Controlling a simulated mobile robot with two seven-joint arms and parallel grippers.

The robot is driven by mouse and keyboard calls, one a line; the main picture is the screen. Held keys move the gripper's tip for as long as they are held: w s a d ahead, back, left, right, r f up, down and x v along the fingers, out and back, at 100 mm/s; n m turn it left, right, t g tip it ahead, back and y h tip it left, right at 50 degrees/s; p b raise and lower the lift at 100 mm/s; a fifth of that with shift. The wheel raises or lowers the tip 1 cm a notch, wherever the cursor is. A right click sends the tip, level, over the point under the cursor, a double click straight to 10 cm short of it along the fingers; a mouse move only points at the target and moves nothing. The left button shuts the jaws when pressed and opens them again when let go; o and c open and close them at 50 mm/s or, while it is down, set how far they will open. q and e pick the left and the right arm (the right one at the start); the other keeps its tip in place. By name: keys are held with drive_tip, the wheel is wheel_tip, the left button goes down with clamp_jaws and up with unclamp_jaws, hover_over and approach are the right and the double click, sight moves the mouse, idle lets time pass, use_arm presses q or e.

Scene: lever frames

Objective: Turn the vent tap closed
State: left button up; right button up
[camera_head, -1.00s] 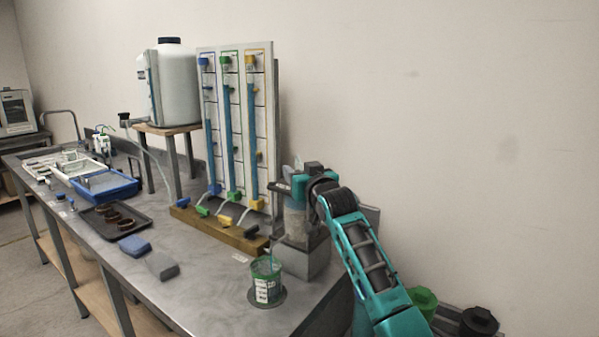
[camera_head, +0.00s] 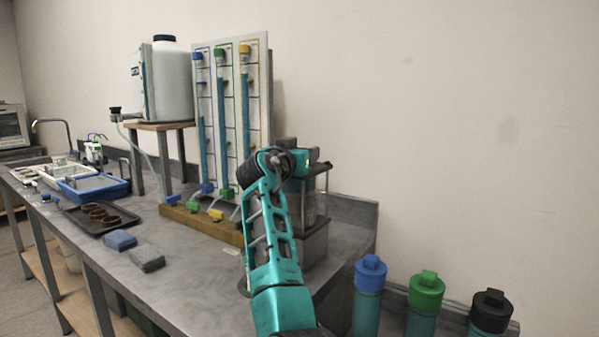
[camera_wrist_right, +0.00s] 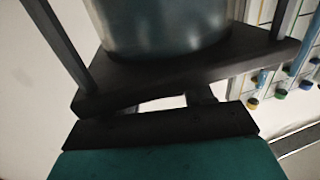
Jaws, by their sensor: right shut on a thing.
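My right gripper (camera_head: 318,170) is at the top of a greyish vessel (camera_head: 310,207) held in a dark frame on a grey block (camera_head: 315,243) at the bench's right end. The jaws are shut on a dark part there, mostly hidden by my teal wrist. In the right wrist view, a grey cylinder (camera_wrist_right: 160,25) sits in a dark frame plate (camera_wrist_right: 185,65) with posts, close beyond the palm. I cannot tell which part is the vent tap. A panel (camera_head: 260,95) carries three blue columns with blue, green and yellow taps. My left gripper is out of view.
A white carboy (camera_head: 165,80) stands on a small raised table. A black tray (camera_head: 78,221), a blue tray (camera_head: 95,190) and blue and grey blocks lie left on the bench. Blue (camera_head: 370,275), green (camera_head: 426,290) and black-capped (camera_head: 490,310) bottles stand right of the bench.

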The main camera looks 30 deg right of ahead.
drive_tip(key=shift+s+d+f+m+g+h+b, duration=0.1)
drive_tip(key=shift+m+g+h+b, duration=0.65)
drive_tip(key=shift+m+g, duration=0.55)
drive_tip(key=shift+g, duration=0.3)
drive_tip(key=o, duration=1)
drive_tip(key=shift+c, duration=0.2)
drive_tip(key=v, duration=1.3)
drive_tip(key=shift+f, duration=0.1)
